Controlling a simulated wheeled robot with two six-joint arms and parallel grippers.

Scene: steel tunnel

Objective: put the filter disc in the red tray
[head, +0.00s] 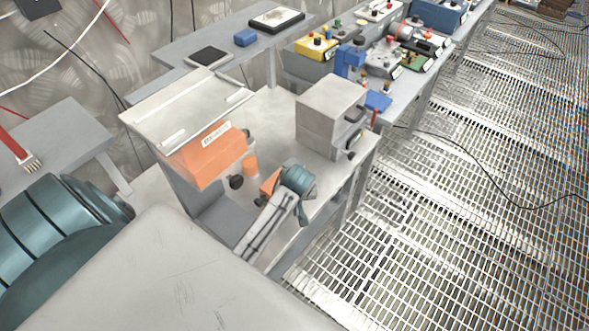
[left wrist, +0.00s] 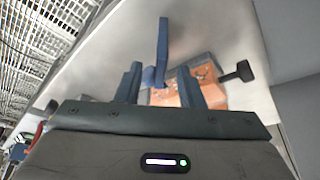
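My left gripper (head: 302,212) is low over the grey bench, beside a small orange block (head: 270,183) with a black knob. In the left wrist view its fingers (left wrist: 160,80) are apart. A narrow blue upright piece (left wrist: 163,50) shows between them, with gaps on both sides; I cannot tell whether it is the filter disc seen edge-on. The orange block (left wrist: 207,82) lies partly behind the right finger there. I cannot pick out the red tray for certain; a small red piece (head: 374,117) shows at the bench's far end. My right gripper is not in view.
A grey boxy unit (head: 330,112) stands at the bench's back right. A farther table holds several devices, including a yellow one (head: 316,45). Grated floor is right.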

